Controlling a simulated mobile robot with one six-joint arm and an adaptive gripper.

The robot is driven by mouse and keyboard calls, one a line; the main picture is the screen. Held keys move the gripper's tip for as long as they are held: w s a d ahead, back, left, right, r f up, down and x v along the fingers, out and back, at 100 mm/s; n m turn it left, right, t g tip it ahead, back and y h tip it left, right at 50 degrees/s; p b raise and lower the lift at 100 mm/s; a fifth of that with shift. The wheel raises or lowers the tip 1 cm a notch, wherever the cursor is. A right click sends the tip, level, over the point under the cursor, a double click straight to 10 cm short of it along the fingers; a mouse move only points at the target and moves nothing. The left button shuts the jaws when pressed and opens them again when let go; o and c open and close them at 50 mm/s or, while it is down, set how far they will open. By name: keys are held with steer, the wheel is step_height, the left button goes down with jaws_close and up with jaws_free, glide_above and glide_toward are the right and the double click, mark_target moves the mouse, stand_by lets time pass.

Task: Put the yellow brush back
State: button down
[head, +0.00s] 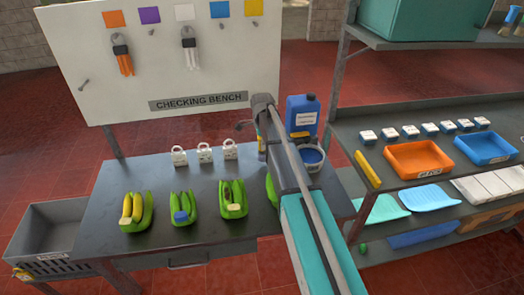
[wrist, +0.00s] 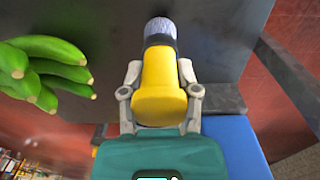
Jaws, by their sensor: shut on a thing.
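In the wrist view, the yellow brush (wrist: 160,75) has a thick yellow handle, a dark band and pale grey bristles pointing away from me. My gripper (wrist: 160,72) is shut on its handle, one finger on each side. In the head view, my arm covers most of the gripper, and only a small yellow patch (head: 260,143) shows beside it, above the bench. The white board (head: 170,60) carries orange, purple, white, blue and yellow squares; the yellow square (head: 254,7) is at its top right. Brushes hang below the orange (head: 123,55) and white (head: 189,50) squares.
Green banana bunches (head: 183,208) and white padlock-like items (head: 204,152) stand on the dark bench (head: 95,215). A blue jug (head: 302,112) and a round container (head: 312,160) stand behind my arm. A shelf (head: 350,125) with trays is at right, a grey crate (head: 42,233) at left.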

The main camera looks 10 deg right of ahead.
steer(key=shift+f+b, duration=1.35)
steer(key=shift+f, duration=0.3)
steer(key=shift+f, duration=0.1)
steer(key=shift+c, duration=1.7)
jaws_free()
step_height(320, 180, up, 12)
steer(key=p, duration=1.2)
steer(key=shift+w, duration=0.1)
steer(key=shift+r, duration=0.2)
